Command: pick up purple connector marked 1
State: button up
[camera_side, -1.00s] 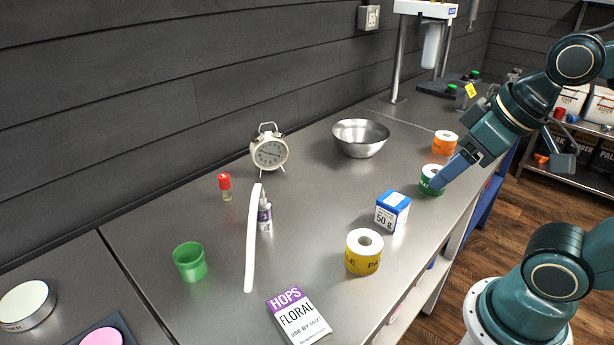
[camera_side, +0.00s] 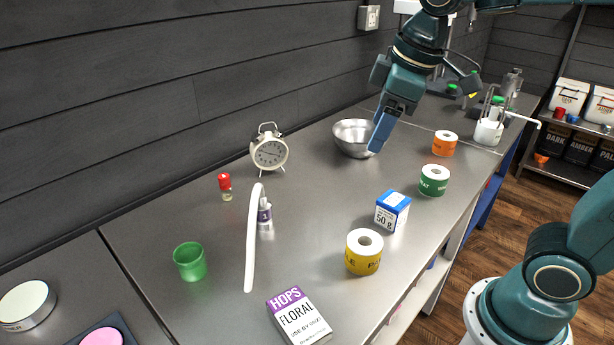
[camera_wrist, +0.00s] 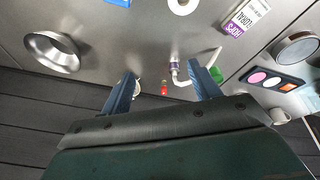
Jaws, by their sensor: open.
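The purple connector (camera_side: 265,216) is a small grey piece with a purple band bearing a 1. It stands on the steel bench, close beside the white tube (camera_side: 252,245); I cannot tell whether they touch. In the wrist view the connector (camera_wrist: 174,68) shows between the fingers, some way beyond the tips and nearer the right finger. My gripper (camera_side: 381,135) is open and empty, in the air above the bench near the steel bowl, well to the right of the connector in the side view. It also shows in the wrist view (camera_wrist: 161,68).
A red-capped vial (camera_side: 225,188), alarm clock (camera_side: 269,153) and green cup (camera_side: 190,262) stand around the connector. To the right are a blue-white box (camera_side: 392,211), yellow roll (camera_side: 363,252), green roll (camera_side: 434,180) and steel bowl (camera_side: 355,140). A hops box (camera_side: 298,316) lies in front.

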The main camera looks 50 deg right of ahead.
jog(key=w+a+f+n+g, duration=0.1)
jog(key=w+a+f+n, duration=0.15)
jog(key=w, duration=0.35)
jog(key=w+a+f+n+g, duration=0.1)
jog(key=w+a+n, duration=0.15)
jog(key=w, duration=0.35)
jog(key=n+g, duration=0.2)
jog(key=n, duration=0.3)
send_over(260, 195)
notch_tip(260, 195, down, 7)
jog(key=shift+f, duration=0.2)
jog(key=shift+f, duration=4.3)
jog(key=shift+f, duration=0.1)
jog(key=shift+s+f, duration=0.2)
jog(key=shift+f, duration=2.3)
